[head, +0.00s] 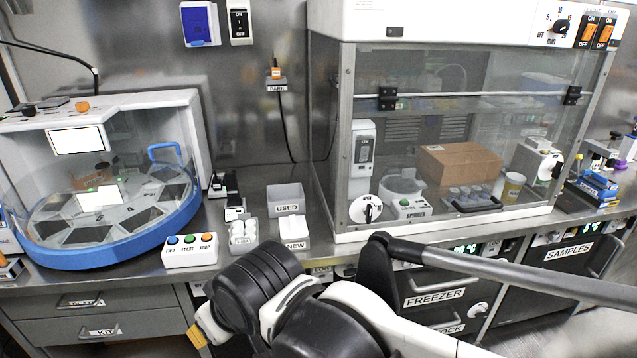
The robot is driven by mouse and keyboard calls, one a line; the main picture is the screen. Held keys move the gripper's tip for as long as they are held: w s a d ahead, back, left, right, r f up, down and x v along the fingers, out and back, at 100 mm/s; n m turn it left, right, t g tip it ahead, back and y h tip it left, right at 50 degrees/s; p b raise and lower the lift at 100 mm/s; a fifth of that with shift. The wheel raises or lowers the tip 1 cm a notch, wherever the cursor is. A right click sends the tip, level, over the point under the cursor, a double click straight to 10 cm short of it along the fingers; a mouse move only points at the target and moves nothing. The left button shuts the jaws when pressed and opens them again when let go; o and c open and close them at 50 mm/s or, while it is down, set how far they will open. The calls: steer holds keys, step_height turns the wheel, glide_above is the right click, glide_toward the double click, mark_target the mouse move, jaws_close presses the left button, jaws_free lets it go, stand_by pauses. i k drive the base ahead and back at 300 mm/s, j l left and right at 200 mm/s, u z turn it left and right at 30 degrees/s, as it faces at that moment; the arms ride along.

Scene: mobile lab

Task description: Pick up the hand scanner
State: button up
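I cannot pick out the hand scanner with certainty. A small black and white upright device (231,205) on the bench, right of the blue-rimmed machine, may be it; it is too small to tell. My arm reaches in from the lower right, with its black and white wrist in the lower middle. A yellow piece at its lower left end (199,335) may be part of my gripper, in front of the drawers and below the bench top. The fingers do not show clearly, and I see nothing held.
A blue-rimmed round machine (110,258) fills the left of the bench. A three-button box (190,250), a white rack (243,232) and the USED (286,200) and NEW (293,229) bins stand near the middle. A glass-fronted hood (345,130) stands at right.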

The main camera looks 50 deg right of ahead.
mark_target(231, 181)
steer(key=z, duration=0.8)
steer(key=i+j+z, duration=0.2)
steer(key=i+j, duration=0.15)
steer(key=j, duration=0.3)
steer(key=i+j+z, duration=0.1)
steer(key=j, duration=0.25)
steer(key=i+j+z, duration=0.1)
steer(key=j, duration=0.3)
steer(key=i+j+z, duration=0.1)
steer(key=i+j, duration=0.15)
steer(key=i+j+z, duration=0.1)
steer(key=j, duration=0.4)
